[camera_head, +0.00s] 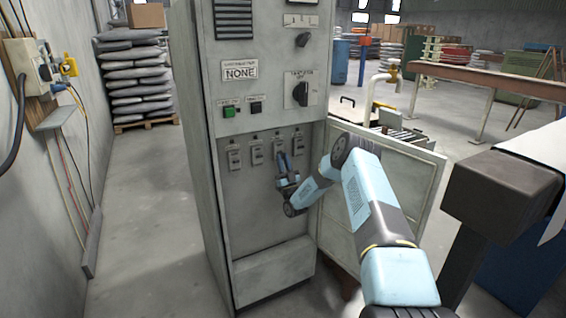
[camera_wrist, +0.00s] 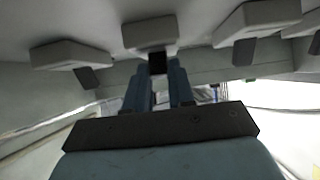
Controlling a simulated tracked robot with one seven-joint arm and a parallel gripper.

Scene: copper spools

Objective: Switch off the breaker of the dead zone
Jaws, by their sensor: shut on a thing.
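A row of several small grey breakers with dark levers runs across the tall grey cabinet (camera_head: 269,213). My gripper (camera_head: 285,163) is at this row, just below the third breaker (camera_head: 278,147) from the left in the head view. In the wrist view my gripper (camera_wrist: 158,78) is shut on the dark lever (camera_wrist: 157,62) of one breaker (camera_wrist: 150,33). Other breakers stand on both sides of it, one on the left (camera_wrist: 70,55) and one on the right (camera_wrist: 256,22). The fingers partly hide the held lever.
A plate reading NONE (camera_head: 241,71), a green button (camera_head: 229,112) and a rotary switch (camera_head: 298,93) sit above the breakers. The open cabinet door (camera_head: 399,200) stands to the right, behind my arm. Stacked sacks (camera_head: 135,82) stand at the back left. The floor left of the cabinet is clear.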

